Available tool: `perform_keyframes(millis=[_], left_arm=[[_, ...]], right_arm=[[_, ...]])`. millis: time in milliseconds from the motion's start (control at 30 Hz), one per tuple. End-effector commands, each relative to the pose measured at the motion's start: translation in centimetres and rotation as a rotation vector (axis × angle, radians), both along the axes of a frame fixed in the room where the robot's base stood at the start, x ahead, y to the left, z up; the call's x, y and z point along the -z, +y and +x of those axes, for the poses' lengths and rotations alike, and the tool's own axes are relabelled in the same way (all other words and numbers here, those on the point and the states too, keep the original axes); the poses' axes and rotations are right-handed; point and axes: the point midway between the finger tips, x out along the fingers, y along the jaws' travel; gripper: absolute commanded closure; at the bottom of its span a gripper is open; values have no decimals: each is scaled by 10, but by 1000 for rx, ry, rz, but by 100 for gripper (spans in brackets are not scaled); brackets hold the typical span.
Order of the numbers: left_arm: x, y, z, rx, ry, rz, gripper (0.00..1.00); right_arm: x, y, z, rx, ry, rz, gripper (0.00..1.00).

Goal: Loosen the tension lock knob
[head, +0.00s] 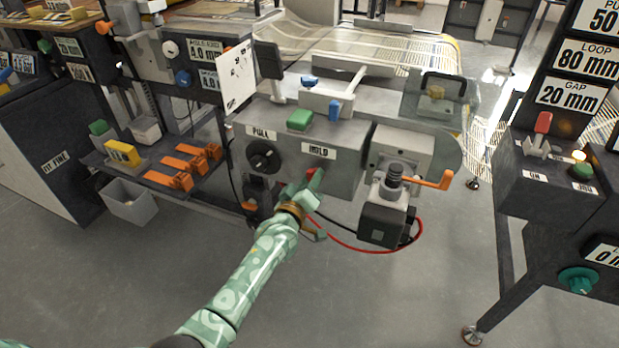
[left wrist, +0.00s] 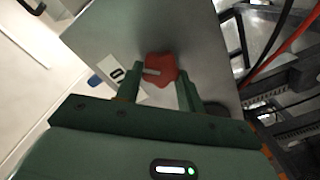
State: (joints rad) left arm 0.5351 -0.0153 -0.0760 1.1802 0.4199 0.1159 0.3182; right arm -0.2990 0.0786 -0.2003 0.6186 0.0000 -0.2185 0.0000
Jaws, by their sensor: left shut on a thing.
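A red lobed knob (left wrist: 161,68) with a pale pointer line is on the grey front panel of the machine, below the HOLD label (head: 318,150). In the head view only a small part of the red knob (head: 317,178) shows, as my gripper hides the rest. My left gripper (head: 311,186) reaches up to the panel from below. In the left wrist view its two green fingers (left wrist: 159,82) stand on either side of the knob and are shut on it. My right gripper is in neither view.
A black dial (head: 263,156) under the PULL label is left of the knob. A motor unit with an orange crank handle (head: 436,181) is to the right, with a red cable (head: 365,249) below. Orange clamps (head: 170,180) lie on the left shelf. The floor in front is clear.

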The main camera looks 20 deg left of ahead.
Motion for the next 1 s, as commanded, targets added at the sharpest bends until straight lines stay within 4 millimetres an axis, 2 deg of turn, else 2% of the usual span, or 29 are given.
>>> perform_keyframes(millis=[600, 1000], left_arm=[[3, 2, 0, 0, 20, -557, 85], [4, 2, 0, -1, 28, -759, 85]], right_arm=[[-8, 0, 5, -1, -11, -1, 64], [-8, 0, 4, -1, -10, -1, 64]])
